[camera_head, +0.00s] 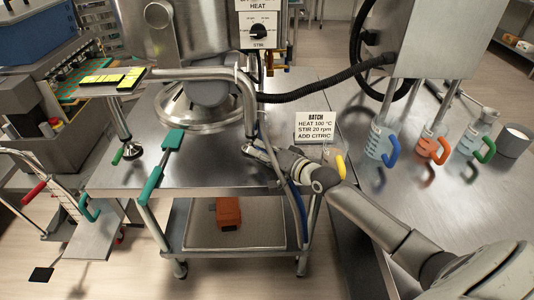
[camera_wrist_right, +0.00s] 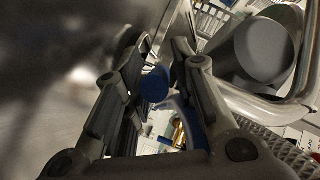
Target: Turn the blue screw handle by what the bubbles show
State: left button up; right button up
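My right gripper (camera_head: 252,147) reaches in from the right, low beside the steel kettle (camera_head: 200,118) and over the steel table. In the right wrist view its two fingers (camera_wrist_right: 161,48) stand apart. A round blue piece (camera_wrist_right: 155,85) shows in the gap between them, and I cannot tell whether it touches a finger. It may be the blue screw handle; the head view does not show it clearly at the gripper. A blue curved strip (camera_head: 298,213) hangs below the table edge near my arm. No bubbles can be made out. My left gripper is not in view.
A batch sign (camera_head: 315,127) reads heat 100 °C, stir 20 rpm, add citric. Jugs with blue (camera_head: 391,151), orange (camera_head: 437,151) and green (camera_head: 486,150) handles stand at the right. A black hose (camera_head: 320,91) crosses above the table. A teal-handled bar (camera_head: 160,170) lies left of the gripper.

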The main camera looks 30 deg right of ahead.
jog(key=v, duration=1.2)
jog(key=shift+r, duration=0.1)
